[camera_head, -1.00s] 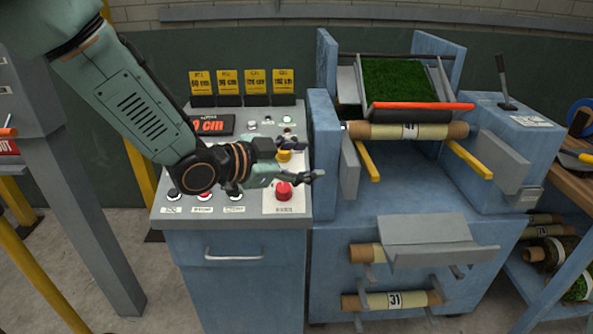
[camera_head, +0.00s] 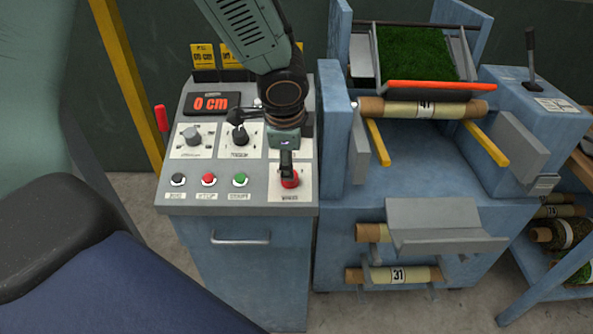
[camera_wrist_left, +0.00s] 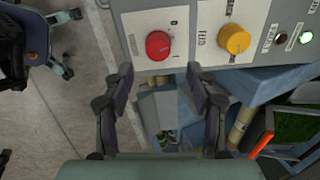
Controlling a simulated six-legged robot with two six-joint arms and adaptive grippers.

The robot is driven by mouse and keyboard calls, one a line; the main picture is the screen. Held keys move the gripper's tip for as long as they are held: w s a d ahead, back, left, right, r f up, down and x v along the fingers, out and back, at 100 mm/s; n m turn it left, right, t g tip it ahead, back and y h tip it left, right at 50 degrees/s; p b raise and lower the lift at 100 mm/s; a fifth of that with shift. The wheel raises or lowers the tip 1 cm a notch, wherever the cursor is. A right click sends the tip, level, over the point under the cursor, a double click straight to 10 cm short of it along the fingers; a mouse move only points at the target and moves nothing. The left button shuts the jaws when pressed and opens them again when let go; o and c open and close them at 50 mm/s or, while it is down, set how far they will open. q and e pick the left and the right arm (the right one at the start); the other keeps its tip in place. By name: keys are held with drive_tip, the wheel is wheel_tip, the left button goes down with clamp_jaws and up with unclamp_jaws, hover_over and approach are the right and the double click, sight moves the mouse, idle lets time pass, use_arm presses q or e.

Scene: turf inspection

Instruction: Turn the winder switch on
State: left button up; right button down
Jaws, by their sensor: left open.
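The winder switch appears to be the red round knob (camera_head: 290,181) at the front right of the control panel (camera_head: 262,188); its label is too small to read surely. The red knob (camera_wrist_left: 158,45) also shows in the left wrist view, with a mark at each side. My left gripper (camera_head: 287,165) points down over this knob and partly hides it. In the left wrist view the left gripper (camera_wrist_left: 160,76) is open, its fingers apart, with the knob beyond and between the tips. I cannot tell whether they touch. My right gripper is not in view.
A grey knob (camera_head: 192,136), black knob (camera_head: 240,136) and push buttons (camera_head: 209,180) lie left. The display (camera_head: 211,104) reads 0 cm. The winding machine (camera_head: 420,190) stands right.

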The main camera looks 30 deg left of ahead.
use_arm(q)
drive_tip(key=x, duration=0.2)
drive_tip(key=b+x, duration=0.1)
drive_tip(key=x, duration=0.1)
drive_tip(key=b+x, duration=0.1)
drive_tip(key=x, duration=0.2)
drive_tip(key=shift+s+a, duration=0.15)
drive_tip(key=shift+s, duration=0.2)
drive_tip(key=shift+w+f, duration=0.25)
drive_tip(key=shift+f, duration=0.1)
drive_tip(key=shift+s, duration=0.1)
drive_tip(key=shift+r, duration=0.1)
drive_tip(key=c, duration=1.2)
drive_tip(key=shift+o, duration=0.2)
